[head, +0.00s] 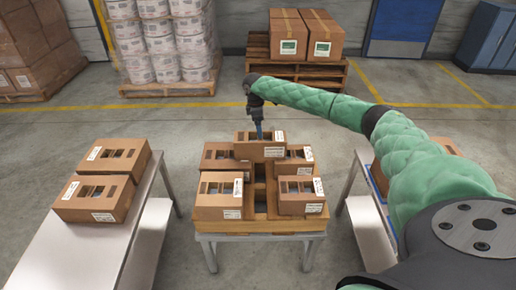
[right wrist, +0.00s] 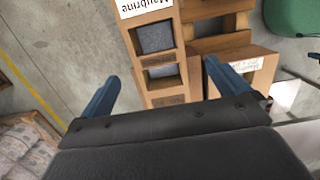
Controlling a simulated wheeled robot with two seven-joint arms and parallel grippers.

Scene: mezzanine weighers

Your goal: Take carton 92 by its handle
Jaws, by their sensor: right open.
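Brown cartons with cut-out openings and white labels are stacked on a wooden pallet (head: 235,226) on the middle stand. No number is legible, so I cannot tell which is carton 92. The raised rear-middle carton (head: 260,152) is directly below my right gripper (head: 258,132). In the right wrist view that gripper (right wrist: 160,90) is open, its blue fingers apart, with a carton (right wrist: 180,52) between and beyond them. Its upside-down label reads "Maubrine". I cannot tell whether the fingers touch it. Other cartons sit front left (head: 218,212) and front right (head: 300,208). My left gripper is not in view.
Two cartons lie on the left table (head: 70,252), whose front is bare. A right table (head: 368,235) is partly hidden by my right arm. Behind are a pallet of boxes (head: 305,42), wrapped white tubs (head: 160,40) and open floor.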

